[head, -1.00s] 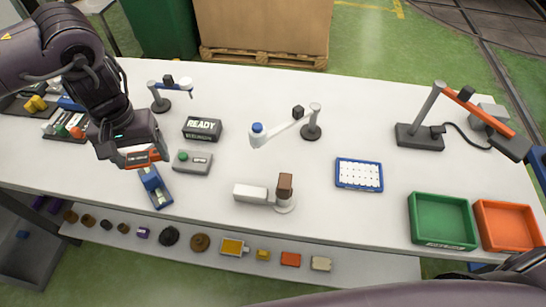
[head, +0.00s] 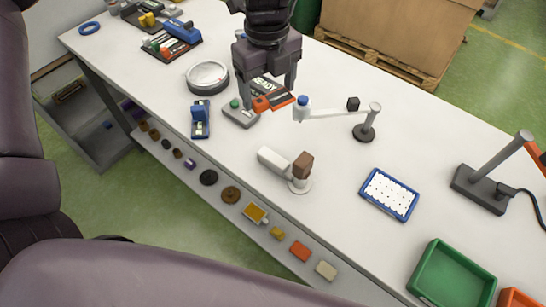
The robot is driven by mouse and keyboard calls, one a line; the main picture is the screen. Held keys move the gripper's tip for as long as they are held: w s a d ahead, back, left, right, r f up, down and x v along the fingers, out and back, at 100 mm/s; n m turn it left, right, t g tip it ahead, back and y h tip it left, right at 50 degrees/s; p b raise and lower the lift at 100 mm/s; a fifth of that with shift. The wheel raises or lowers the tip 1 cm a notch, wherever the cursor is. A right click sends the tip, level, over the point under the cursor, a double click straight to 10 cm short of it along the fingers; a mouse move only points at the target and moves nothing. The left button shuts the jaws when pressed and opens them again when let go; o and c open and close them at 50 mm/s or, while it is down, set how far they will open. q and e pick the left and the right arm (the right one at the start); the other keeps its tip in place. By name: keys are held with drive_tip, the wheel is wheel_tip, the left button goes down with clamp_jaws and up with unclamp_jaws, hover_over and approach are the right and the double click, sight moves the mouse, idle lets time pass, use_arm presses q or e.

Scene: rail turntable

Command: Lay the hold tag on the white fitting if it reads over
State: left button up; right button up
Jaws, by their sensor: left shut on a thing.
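My left gripper (head: 268,100) comes down from the top of the head view. It is shut on a flat orange-and-dark tag (head: 281,101), held in front of the dark READY box (head: 267,86); its print is too small to read. A white fitting with a blue cap (head: 302,112) sits at the end of a white arm, just right of the tag and apart from it in the picture. A white block (head: 275,160) lies beside a brown block on a round base. I cannot tell which white piece the task names. My right gripper is out of view.
A grey button box (head: 240,117) stands below the gripper, with a blue device (head: 201,120) and a round dish (head: 207,78) to its left. A blue-rimmed tray (head: 389,194) and a green bin (head: 452,279) stand to the right.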

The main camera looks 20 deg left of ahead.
use_arm(q)
drive_tip(key=m, duration=0.3)
drive_tip(key=d+r+m, duration=0.1)
drive_tip(key=m, duration=0.1)
drive_tip(key=shift+s+m, duration=0.15)
drive_tip(key=shift+m, duration=0.15)
drive_tip(key=m, duration=0.2)
drive_tip(key=shift+d+r+m+b, duration=0.15)
drive_tip(key=shift+r+m+b, duration=0.15)
drive_tip(key=shift+b, duration=0.05)
drive_tip(key=m, duration=0.4)
drive_tip(key=r+m, duration=0.1)
drive_tip(key=shift+s+d+r+m, duration=0.1)
drive_tip(key=shift+s+d+m, duration=0.2)
drive_tip(key=shift+m, duration=0.1)
drive_tip(key=shift+f+b, duration=0.2)
drive_tip(key=shift+b, duration=0.1)
hover_over(276, 155)
wheel_tip(276, 155, down, 14)
drive_tip(key=shift+a+f, duration=0.1)
drive_tip(key=shift+f, duration=0.15)
wheel_tip(276, 155, down, 5)
drive_tip(key=shift+r+p, duration=0.1)
drive_tip(key=shift+p, duration=0.3)
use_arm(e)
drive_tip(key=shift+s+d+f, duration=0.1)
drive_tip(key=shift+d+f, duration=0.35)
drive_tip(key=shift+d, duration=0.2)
